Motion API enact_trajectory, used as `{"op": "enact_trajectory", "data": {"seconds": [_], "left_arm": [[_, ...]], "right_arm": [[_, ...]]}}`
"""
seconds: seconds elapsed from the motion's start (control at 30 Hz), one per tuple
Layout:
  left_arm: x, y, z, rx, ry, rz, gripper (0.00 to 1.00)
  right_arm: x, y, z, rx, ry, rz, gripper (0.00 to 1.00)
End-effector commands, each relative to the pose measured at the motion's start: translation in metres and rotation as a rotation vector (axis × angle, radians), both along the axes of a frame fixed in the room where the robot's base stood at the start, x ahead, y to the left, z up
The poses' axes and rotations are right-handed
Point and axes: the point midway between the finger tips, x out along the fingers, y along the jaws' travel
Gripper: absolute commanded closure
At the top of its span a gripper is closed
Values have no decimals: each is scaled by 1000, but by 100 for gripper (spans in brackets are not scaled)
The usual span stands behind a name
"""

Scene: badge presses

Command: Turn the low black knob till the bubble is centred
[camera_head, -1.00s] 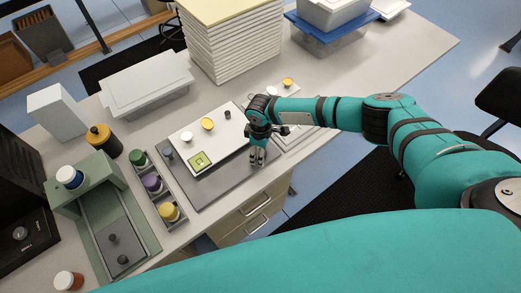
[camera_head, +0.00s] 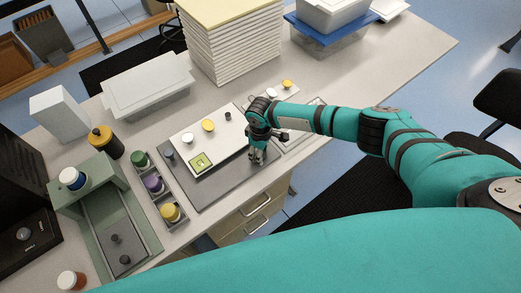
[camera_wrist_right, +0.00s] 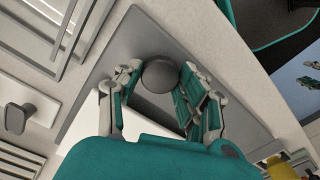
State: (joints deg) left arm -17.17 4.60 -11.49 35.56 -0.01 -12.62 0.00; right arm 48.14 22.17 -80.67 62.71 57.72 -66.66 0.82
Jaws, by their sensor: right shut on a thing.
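The low black knob (camera_wrist_right: 160,76) is round and dark, at the corner of a grey base plate (camera_wrist_right: 150,28). In the head view the right gripper (camera_head: 257,159) is at the base plate's near right side and hides the knob. The square yellow-green bubble level (camera_head: 202,162) lies on the near left part of the white plate (camera_head: 222,146). The bubble is too small to place exactly. My left gripper is not in view.
A small dark knob (camera_head: 168,153) stands at the base plate's left, another (camera_head: 228,116) on the white plate. A tall white stack (camera_head: 232,42) and lidded bin (camera_head: 147,84) stand behind.

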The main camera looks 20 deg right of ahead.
Motion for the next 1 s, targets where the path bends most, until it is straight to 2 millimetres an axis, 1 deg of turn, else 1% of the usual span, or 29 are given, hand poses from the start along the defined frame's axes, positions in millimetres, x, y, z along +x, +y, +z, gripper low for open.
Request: {"op": "enact_trajectory", "data": {"seconds": [0.03,0.1,0.6,0.8,1.0], "left_arm": [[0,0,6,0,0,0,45],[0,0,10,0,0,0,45],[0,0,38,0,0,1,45],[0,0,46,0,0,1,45],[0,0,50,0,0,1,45]], "right_arm": [[-1,1,3,1,3,-44,93],[-1,0,3,1,3,-109,93],[-1,1,3,0,2,-574,93],[0,1,2,1,1,-723,93],[0,1,2,0,-1,-825,93]]}}
